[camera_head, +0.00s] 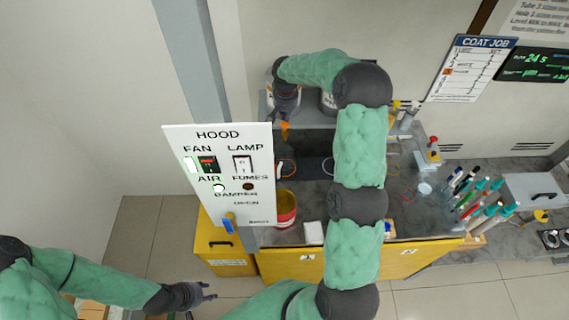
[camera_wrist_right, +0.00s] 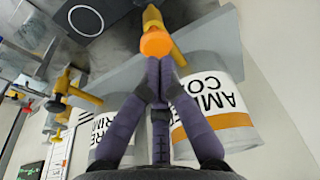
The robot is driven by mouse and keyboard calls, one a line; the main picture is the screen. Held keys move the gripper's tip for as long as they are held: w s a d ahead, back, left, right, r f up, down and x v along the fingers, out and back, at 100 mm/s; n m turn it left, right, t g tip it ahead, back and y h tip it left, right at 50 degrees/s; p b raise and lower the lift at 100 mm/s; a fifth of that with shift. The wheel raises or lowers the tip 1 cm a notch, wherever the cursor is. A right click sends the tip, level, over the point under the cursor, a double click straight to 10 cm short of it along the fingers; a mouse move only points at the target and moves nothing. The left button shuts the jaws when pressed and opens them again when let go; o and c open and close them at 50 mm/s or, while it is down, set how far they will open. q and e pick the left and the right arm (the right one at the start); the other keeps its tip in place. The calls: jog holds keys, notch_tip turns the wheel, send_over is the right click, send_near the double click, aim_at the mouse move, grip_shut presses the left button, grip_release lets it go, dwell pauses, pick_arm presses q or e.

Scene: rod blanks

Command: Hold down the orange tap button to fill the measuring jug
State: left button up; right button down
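The orange tap button (camera_wrist_right: 156,42) is on a yellow tap (camera_wrist_right: 152,17) in the right wrist view. My right gripper (camera_wrist_right: 158,80) is shut, with its fingertips together at the button's lower edge; I cannot tell whether it is pressed in. In the head view my right gripper (camera_head: 284,112) is at the shelf, just above the orange tap (camera_head: 285,130). A white container marked "AMBER" (camera_wrist_right: 215,92) with an orange band stands beside it. I cannot make out the measuring jug. My left gripper (camera_head: 200,294) is open and empty, low at the left, away from the bench.
A second yellow tap (camera_wrist_right: 72,92) is at the left in the wrist view. A dark plate with a ring (camera_wrist_right: 85,18) lies below. The hood switch panel (camera_head: 222,175), a red-and-yellow pot (camera_head: 285,209) and bottles and pens (camera_head: 475,195) surround my right arm.

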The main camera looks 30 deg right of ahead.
aim_at(285, 124)
jog(key=shift+f, duration=0.2)
jog(key=shift+f+b, duration=0.3)
jog(key=shift+b, duration=0.15)
jog(key=shift+f+b, duration=0.8)
jog(key=shift+f, duration=0.35)
dwell(6.2)
